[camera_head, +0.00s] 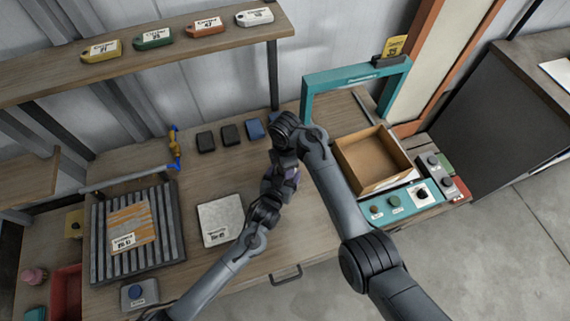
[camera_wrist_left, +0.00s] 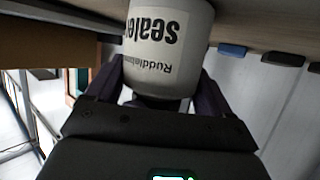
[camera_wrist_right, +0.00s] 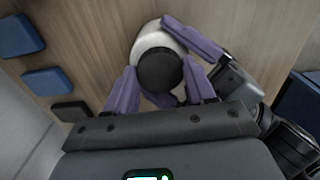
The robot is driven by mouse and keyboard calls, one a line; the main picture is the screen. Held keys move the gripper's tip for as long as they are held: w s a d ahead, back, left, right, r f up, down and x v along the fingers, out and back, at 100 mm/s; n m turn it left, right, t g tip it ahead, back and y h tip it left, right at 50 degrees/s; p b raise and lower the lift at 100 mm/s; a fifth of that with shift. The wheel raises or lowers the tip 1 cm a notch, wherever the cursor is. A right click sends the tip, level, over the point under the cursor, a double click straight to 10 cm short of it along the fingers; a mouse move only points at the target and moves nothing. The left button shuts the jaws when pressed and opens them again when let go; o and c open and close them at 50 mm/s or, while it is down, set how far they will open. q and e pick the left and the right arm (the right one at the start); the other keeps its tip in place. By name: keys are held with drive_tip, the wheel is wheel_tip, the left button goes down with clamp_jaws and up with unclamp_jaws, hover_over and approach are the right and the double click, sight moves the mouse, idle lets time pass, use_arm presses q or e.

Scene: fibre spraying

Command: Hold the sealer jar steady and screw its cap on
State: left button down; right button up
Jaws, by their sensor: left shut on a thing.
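The white sealer jar (camera_wrist_left: 157,45) has a "sealer" label and appears upside down in the left wrist view. My left gripper (camera_head: 282,183) is shut on the jar, one purple finger on each side. In the right wrist view the white jar body (camera_wrist_right: 148,42) shows from above, with the round black cap (camera_wrist_right: 160,71) over its top. I cannot tell how tightly the cap sits. In the head view the grippers largely hide the jar.
An open wooden box (camera_head: 372,160) and a button panel (camera_head: 410,199) stand to the right. A teal frame (camera_head: 352,77) rises behind. A grey square plate (camera_head: 219,219) and a slatted rack (camera_head: 104,237) lie left. Dark and blue blocks (camera_head: 230,134) lie behind the grippers.

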drive_tip(key=shift+c, duration=1.3)
drive_tip(key=m, duration=1.1)
drive_tip(key=o, duration=1.1)
drive_tip(key=shift+o, duration=0.3)
drive_tip(key=shift+s+a, duration=0.1)
use_arm(q)
drive_tip(key=shift+a+f, duration=0.1)
drive_tip(key=shift+f, duration=0.1)
use_arm(e)
drive_tip(key=shift+r, duration=2.35)
